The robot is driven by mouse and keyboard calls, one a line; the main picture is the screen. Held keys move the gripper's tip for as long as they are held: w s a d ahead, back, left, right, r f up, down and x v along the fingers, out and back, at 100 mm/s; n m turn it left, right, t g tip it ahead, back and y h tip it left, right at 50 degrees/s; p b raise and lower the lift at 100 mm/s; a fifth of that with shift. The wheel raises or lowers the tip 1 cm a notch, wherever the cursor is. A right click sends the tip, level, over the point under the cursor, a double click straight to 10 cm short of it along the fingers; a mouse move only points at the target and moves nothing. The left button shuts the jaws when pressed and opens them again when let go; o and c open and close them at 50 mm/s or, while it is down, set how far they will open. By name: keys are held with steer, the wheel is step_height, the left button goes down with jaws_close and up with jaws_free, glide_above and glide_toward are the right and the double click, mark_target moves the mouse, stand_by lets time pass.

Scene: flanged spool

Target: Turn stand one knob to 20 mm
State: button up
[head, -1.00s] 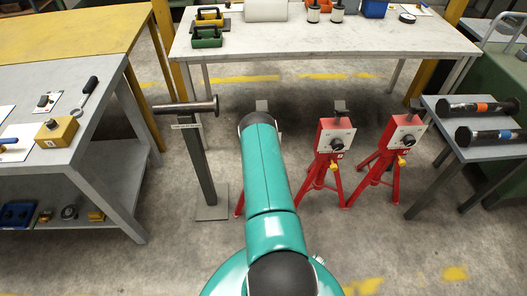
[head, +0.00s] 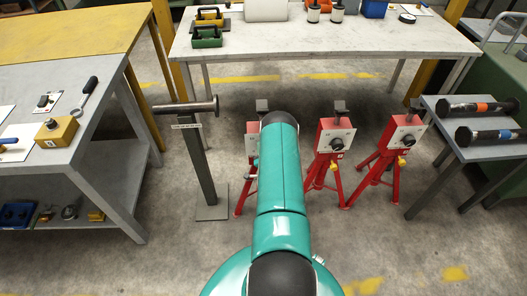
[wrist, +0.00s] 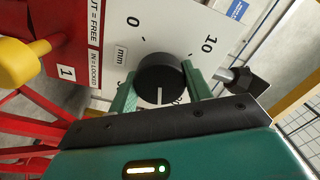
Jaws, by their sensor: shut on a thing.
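Stand one (head: 251,144) is a red tripod stand with a white dial plate, mostly hidden behind my arm in the head view. My gripper (wrist: 160,88) is shut on the black round knob (wrist: 160,72), with one green finger on each side. The knob's white pointer line points toward the bottom of the picture, beside a partly hidden mark that starts with "2". Its exact alignment with that mark cannot be told.
A yellow knob (wrist: 22,62) sticks out beside the plate. Two more red stands (head: 335,138) (head: 404,132) stand to the right. A grey post with a dark flanged bar (head: 185,108) is on the left. A rack with flanged spools (head: 485,108) is at far right.

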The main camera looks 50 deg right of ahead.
steer(key=shift+a+f, duration=0.1)
stand_by(0.4)
steer(key=o, duration=1)
steer(key=shift+s, duration=0.1)
steer(key=v, duration=1.3)
steer(key=shift+s+a, duration=0.2)
steer(key=shift+a, duration=0.05)
